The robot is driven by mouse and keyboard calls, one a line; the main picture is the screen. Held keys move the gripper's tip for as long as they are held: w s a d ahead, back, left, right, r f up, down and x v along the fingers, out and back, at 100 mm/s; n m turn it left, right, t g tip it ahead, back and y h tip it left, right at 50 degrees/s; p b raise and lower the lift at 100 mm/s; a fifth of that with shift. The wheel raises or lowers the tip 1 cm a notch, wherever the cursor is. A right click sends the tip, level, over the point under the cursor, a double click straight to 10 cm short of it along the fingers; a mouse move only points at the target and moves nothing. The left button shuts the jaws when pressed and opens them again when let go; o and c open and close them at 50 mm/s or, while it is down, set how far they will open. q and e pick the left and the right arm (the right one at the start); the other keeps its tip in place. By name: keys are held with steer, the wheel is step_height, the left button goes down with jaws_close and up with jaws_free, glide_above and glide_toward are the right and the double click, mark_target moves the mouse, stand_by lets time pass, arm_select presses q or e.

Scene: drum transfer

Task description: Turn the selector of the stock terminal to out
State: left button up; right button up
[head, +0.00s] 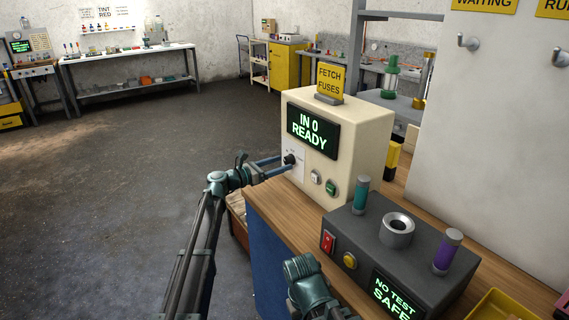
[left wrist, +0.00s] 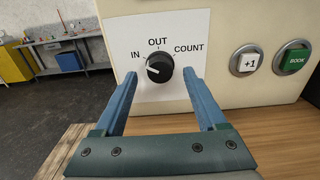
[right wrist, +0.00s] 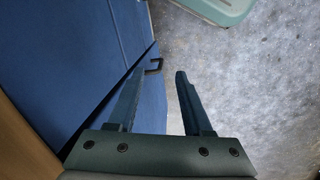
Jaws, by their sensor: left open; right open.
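The stock terminal (head: 355,133) is a cream box on the wooden bench; its screen (head: 313,131) reads "IN 0 READY". Its selector (head: 289,159) is a black round knob on a white plate marked IN, OUT and COUNT. In the left wrist view the selector (left wrist: 159,68) has its white pointer line toward IN. My left gripper (head: 280,165) is open, with its fingers on either side of the knob and gaps showing on both sides. It also shows in the left wrist view (left wrist: 161,85). My right gripper (right wrist: 157,82) is open and empty, beside the blue bench side above the floor.
A white +1 button (left wrist: 246,61) and green BOOK button (left wrist: 293,58) sit right of the knob. A dark tester (head: 365,240) with coloured cylinders stands in front of the terminal. A yellow tray (head: 500,305) lies at the right. The floor at left is clear.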

arm_select(q)
steer(key=shift+x, duration=1.15)
jaws_close()
